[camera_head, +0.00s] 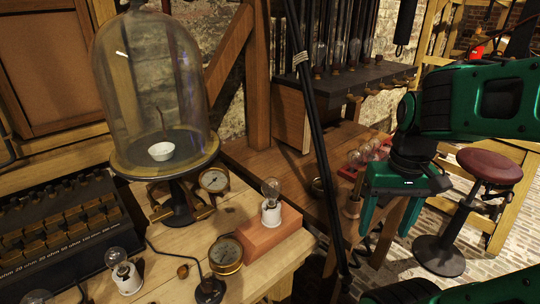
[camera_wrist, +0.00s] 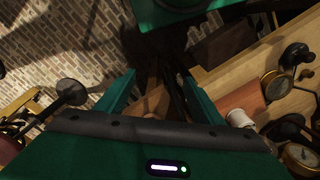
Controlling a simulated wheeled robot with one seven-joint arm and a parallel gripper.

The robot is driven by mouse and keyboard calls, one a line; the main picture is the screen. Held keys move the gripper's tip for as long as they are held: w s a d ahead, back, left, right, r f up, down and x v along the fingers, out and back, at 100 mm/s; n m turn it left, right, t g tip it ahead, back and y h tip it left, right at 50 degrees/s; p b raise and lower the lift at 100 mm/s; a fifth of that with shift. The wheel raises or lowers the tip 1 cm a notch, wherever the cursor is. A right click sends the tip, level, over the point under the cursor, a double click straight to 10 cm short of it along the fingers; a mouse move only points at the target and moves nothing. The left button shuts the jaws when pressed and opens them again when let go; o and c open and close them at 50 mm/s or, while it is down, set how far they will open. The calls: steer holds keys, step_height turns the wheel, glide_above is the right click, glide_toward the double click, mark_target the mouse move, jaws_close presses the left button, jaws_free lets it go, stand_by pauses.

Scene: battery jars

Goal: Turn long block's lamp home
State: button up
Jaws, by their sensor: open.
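The long block (camera_head: 262,237) is a reddish-brown slab on the wooden bench, near its right edge. Its lamp (camera_head: 270,203) is a clear bulb standing upright in a white socket on top of the block. I cannot tell how far the bulb is screwed in. In the wrist view the block (camera_wrist: 243,98) and the lamp's white socket (camera_wrist: 238,118) lie to the right, outside the fingers. My gripper (camera_head: 390,215) points down, open and apparently empty, to the right of the block and apart from it. It also shows in the wrist view (camera_wrist: 160,98).
Gauges (camera_head: 226,252) stand close left of the block. Another socketed lamp (camera_head: 125,275) is at front left. A dark diagonal pole stands between block and gripper. A stool (camera_head: 488,165) is at right.

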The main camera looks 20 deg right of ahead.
steer(key=w+a+r+n, duration=0.2)
steer(key=w+n, duration=0.4)
steer(key=w+a+r+n, duration=0.3)
steer(key=w+n, duration=0.2)
steer(key=w, duration=0.1)
steer(key=n, duration=1.3)
glide_toward(272, 191)
steer(key=shift+w+d+f, duration=0.35)
steer(key=shift+w, duration=0.2)
steer(key=shift+w+d+f, duration=0.3)
steer(key=shift+w, duration=0.25)
steer(key=shift+w+a+n, duration=0.1)
steer(key=shift+a+n, duration=0.1)
steer(key=shift+n, duration=0.1)
step_height(272, 191, down, 11)
steer(key=shift+r, duration=0.15)
steer(key=c, duration=1.2)
steer(key=m, duration=0.5)
steer(key=shift+m, duration=0.7)
